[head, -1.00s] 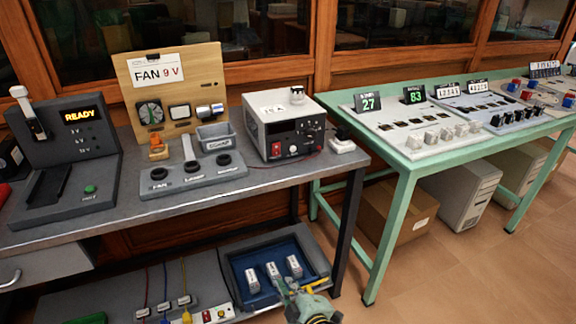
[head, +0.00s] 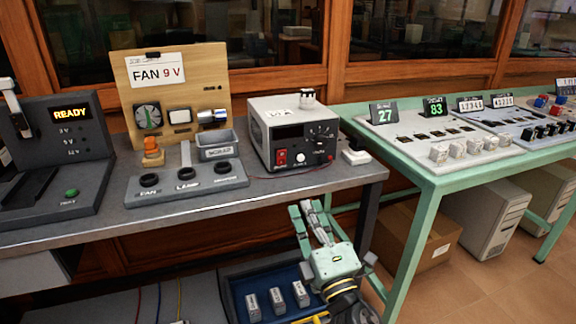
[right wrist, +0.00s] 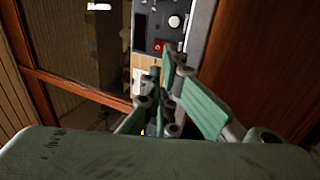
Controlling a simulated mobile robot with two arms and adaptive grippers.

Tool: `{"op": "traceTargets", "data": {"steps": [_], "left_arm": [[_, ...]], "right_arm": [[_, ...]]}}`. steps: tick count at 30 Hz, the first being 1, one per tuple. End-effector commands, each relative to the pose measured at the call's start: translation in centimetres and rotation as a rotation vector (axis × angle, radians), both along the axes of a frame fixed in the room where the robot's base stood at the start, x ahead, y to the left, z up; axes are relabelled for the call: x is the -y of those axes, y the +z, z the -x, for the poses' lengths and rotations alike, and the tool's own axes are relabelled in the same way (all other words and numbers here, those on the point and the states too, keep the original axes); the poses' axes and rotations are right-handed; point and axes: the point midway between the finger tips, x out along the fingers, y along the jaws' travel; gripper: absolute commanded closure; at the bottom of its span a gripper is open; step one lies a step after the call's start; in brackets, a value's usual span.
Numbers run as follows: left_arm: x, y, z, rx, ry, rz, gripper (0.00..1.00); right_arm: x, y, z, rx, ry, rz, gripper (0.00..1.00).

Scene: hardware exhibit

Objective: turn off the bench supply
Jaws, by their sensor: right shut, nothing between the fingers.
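The bench supply (head: 263,122) is a grey box on the dark workbench, with a dark display, a red switch (head: 281,157) at the lower left of its front, and knobs at the right. Whether the display is lit is too small to tell. My right gripper (head: 307,207) is shut and empty, below and in front of the supply, apart from it, with its fingers pointing up. In the right wrist view, the red switch (right wrist: 158,46) shows turned sideways beyond the shut fingers (right wrist: 158,82). My left gripper is not in view.
A fan board (head: 215,85) and a grey socket panel (head: 187,187) stand left of the supply. A white block (head: 355,157) sits at its right. The bench's front edge (head: 250,204) is above my gripper. A blue tray (head: 235,290) with batteries lies on the shelf below.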

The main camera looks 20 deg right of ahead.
Motion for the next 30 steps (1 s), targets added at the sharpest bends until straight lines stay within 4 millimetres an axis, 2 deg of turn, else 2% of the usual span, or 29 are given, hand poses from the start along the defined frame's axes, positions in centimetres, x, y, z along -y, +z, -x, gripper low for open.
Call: {"op": "traceTargets", "data": {"steps": [4, 8, 15, 21, 25, 30], "left_arm": [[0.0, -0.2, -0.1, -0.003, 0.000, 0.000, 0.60], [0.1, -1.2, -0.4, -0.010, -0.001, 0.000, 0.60], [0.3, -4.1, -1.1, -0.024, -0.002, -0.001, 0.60], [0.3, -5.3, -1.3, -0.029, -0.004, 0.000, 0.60], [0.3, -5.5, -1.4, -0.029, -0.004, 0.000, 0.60], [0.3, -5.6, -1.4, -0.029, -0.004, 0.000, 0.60]], "right_arm": [[0.0, 0.3, -0.6, 0.001, 0.001, 0.000, 1.00], [-0.1, 1.1, -2.3, 0.001, 0.002, 0.002, 1.00], [-0.3, 2.9, -7.2, 0.002, 0.001, 0.001, 1.00], [-0.4, 4.1, -10.7, 0.000, 0.000, -0.001, 1.00], [-0.4, 4.5, -12.2, -0.001, 0.001, -0.002, 1.00], [-0.5, 4.8, -13.1, -0.001, 0.000, -0.001, 1.00]]}}
